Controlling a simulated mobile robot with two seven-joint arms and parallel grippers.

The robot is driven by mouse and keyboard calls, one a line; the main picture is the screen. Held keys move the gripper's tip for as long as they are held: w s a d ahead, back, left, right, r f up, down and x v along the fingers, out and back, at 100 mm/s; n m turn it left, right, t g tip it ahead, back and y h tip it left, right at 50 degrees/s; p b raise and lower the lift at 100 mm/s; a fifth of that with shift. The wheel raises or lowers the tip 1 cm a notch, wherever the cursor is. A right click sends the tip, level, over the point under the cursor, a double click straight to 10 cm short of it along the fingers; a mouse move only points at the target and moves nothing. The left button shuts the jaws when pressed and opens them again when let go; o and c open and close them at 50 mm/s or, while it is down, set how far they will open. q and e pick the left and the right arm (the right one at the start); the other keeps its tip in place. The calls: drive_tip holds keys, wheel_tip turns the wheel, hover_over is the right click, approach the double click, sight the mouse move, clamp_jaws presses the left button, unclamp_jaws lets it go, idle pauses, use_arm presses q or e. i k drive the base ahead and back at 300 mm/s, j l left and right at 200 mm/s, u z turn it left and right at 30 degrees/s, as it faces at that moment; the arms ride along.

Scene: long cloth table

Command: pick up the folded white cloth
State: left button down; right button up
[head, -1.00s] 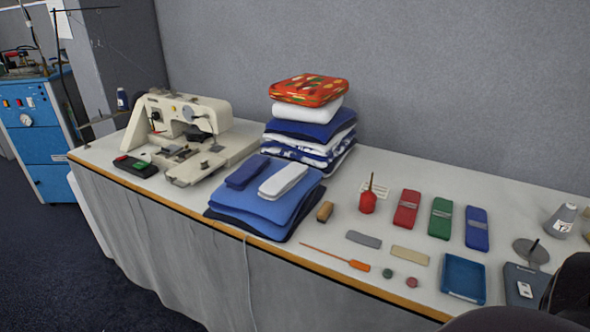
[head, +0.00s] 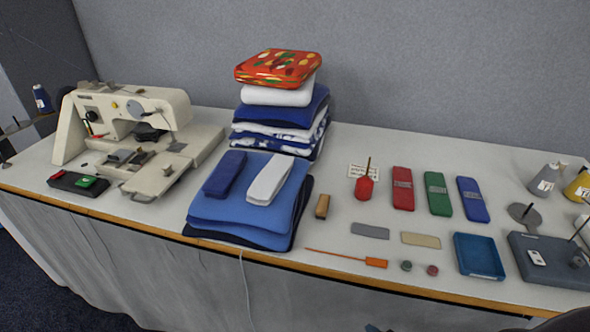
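A small folded white cloth (head: 270,179) lies on top of a low pile of folded blue cloth (head: 238,212) near the table's front edge. A folded dark blue cloth (head: 225,174) lies beside it on the left, on the same pile. Another folded white cloth (head: 279,94) sits in the tall stack behind, under a red patterned cloth (head: 278,69) and above a folded blue one (head: 282,112). Neither of my grippers shows. A dark shape, probably part of my arm, cuts into the bottom right corner.
A sewing machine (head: 150,120) stands left of the piles. To the right are a wooden block (head: 322,206), a red oil can (head: 364,187), red, green and blue cases, a blue tray (head: 479,255) and an orange-handled tool (head: 376,262). A grey wall closes the back.

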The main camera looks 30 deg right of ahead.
sight(268, 183)
drive_tip(key=i+j+z, duration=0.3)
drive_tip(key=j+z, duration=0.3)
drive_tip(key=i+j+z, duration=0.3)
drive_tip(key=j, duration=0.15)
drive_tip(key=j+z, duration=0.3)
drive_tip(key=k+j, duration=0.05)
